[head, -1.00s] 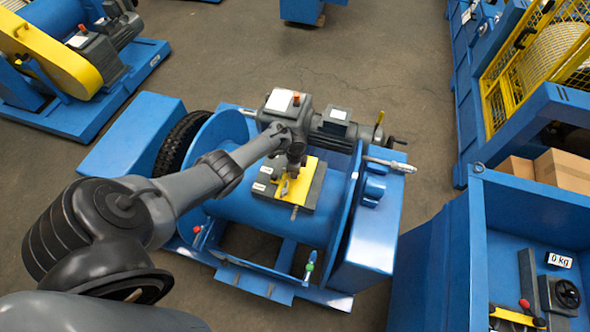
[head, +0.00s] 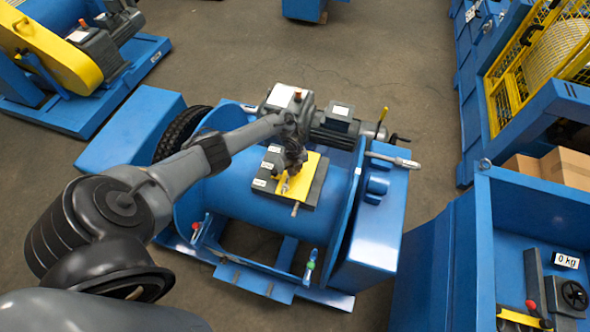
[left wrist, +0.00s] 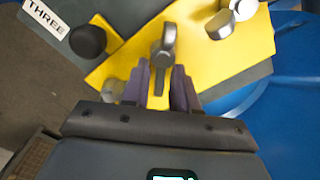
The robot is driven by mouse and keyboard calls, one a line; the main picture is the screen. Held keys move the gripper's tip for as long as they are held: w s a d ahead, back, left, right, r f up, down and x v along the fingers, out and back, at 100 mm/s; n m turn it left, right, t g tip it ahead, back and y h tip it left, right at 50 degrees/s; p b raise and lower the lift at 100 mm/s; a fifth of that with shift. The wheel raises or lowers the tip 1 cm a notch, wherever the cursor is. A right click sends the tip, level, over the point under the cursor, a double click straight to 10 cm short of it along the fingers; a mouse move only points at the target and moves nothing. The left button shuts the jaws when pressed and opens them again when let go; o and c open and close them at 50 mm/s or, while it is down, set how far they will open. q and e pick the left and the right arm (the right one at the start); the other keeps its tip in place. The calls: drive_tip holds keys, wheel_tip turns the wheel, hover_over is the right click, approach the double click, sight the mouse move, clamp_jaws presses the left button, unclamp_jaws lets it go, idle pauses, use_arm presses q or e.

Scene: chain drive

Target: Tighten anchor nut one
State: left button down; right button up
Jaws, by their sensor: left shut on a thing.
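A yellow plate (head: 308,168) lies on a dark grey block on the blue drum (head: 240,196), with small metal fittings on it. My left gripper (head: 289,175) is down at this plate, seen from above and partly hidden by its own wrist. In the left wrist view, the fingers (left wrist: 160,88) are shut on a grey metal lever-like piece (left wrist: 164,48) standing over the yellow plate (left wrist: 260,40). Whether this is anchor nut one I cannot tell. A label reading THREE (left wrist: 45,17) lies at the upper left, beside a dark round knob (left wrist: 88,40). My right gripper is out of view.
A grey motor (head: 335,120) and a handled rod (head: 393,160) sit behind and right of the drum. Side flanges flank the drum. Open floor lies behind.

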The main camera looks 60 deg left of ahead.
use_arm(q)
drive_tip(key=m+b, duration=0.1)
drive_tip(key=m, duration=0.2)
drive_tip(key=shift+s+a+f+b, duration=0.1)
drive_tip(key=shift+s+f+b, duration=0.05)
drive_tip(key=shift+b, duration=0.2)
drive_tip(key=m+b, duration=0.1)
drive_tip(key=m, duration=0.1)
drive_tip(key=m+b, duration=0.1)
drive_tip(key=shift+s+a+m+b, duration=0.15)
drive_tip(key=shift+s+m+b, duration=0.1)
drive_tip(key=shift+m+b, duration=0.1)
drive_tip(key=m+b, duration=0.1)
drive_tip(key=m, duration=0.1)
drive_tip(key=m+b, duration=0.4)
drive_tip(key=shift+s+a, duration=0.25)
drive_tip(key=shift+a, duration=0.1)
drive_tip(key=m+b, duration=0.5)
drive_tip(key=shift+a+m, duration=0.25)
drive_tip(key=shift+a, duration=0.1)
drive_tip(key=m, duration=0.1)
drive_tip(key=m+b, duration=0.2)
drive_tip(key=shift+a+m, duration=0.25)
drive_tip(key=shift+m, duration=0.15)
drive_tip(key=shift+w+a+m+b, duration=0.15)
drive_tip(key=shift+m+b, duration=0.65)
drive_tip(key=shift+m, duration=0.4)
drive_tip(key=shift+r, duration=0.2)
